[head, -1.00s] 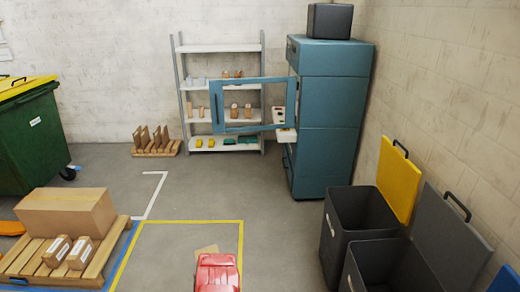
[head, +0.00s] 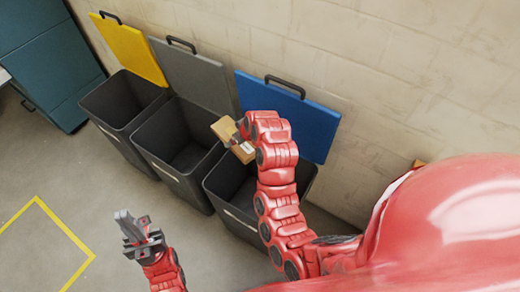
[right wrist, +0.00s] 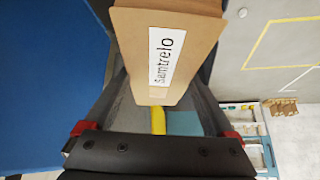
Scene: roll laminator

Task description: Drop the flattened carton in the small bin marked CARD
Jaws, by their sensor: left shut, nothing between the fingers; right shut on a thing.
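The flattened carton (head: 232,138) is a brown cardboard piece with a white label, which reads "Samtrelo" in the right wrist view (right wrist: 175,25). My right gripper (right wrist: 160,88) is shut on it; in the head view my red wrist partly hides the fingers. The carton is held high near the bins, around the border between the grey-lidded bin (head: 172,180) and the blue-lidded bin (head: 232,215); I cannot tell exactly which opening it is above. No CARD marking is readable.
A third dark bin with a yellow lid (head: 128,48) stands at the left of the row. All three lids are raised against the wall. A teal cabinet (head: 45,55) stands at the upper left. Floor inside the yellow line (head: 65,232) is clear.

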